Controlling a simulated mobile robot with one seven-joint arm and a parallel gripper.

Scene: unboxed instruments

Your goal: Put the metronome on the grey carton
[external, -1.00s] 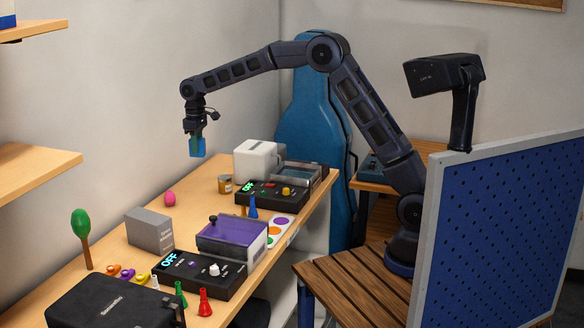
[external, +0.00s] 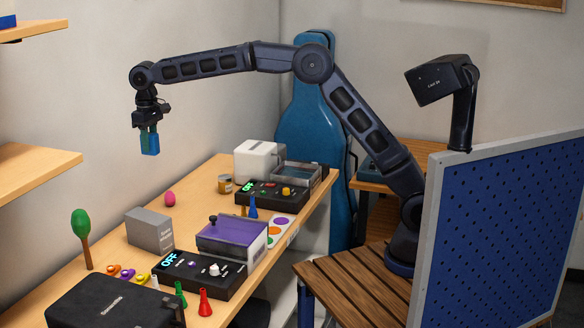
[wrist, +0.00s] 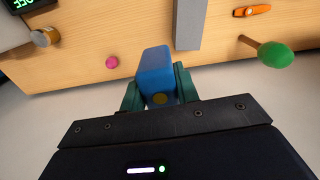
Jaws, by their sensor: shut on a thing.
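The blue block-shaped metronome (external: 152,147) is held in the air above the table, left of the arm's elbow. My gripper (external: 147,138) points down and is shut on it. In the wrist view the metronome (wrist: 154,62) sits between my gripper's green fingers (wrist: 158,88), with a round yellowish spot on its near face. The grey carton (external: 150,231) stands on the table, below and apart from the metronome. In the wrist view the carton (wrist: 188,25) shows as a grey strip at the top, right of the metronome.
A green maraca (external: 81,226) stands upright left of the carton. A pink egg (external: 169,198) lies behind it. A purple-topped box (external: 232,232), a black OFF panel (external: 200,273) and a black case (external: 115,303) are nearby. Wall shelves (external: 35,171) are at left.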

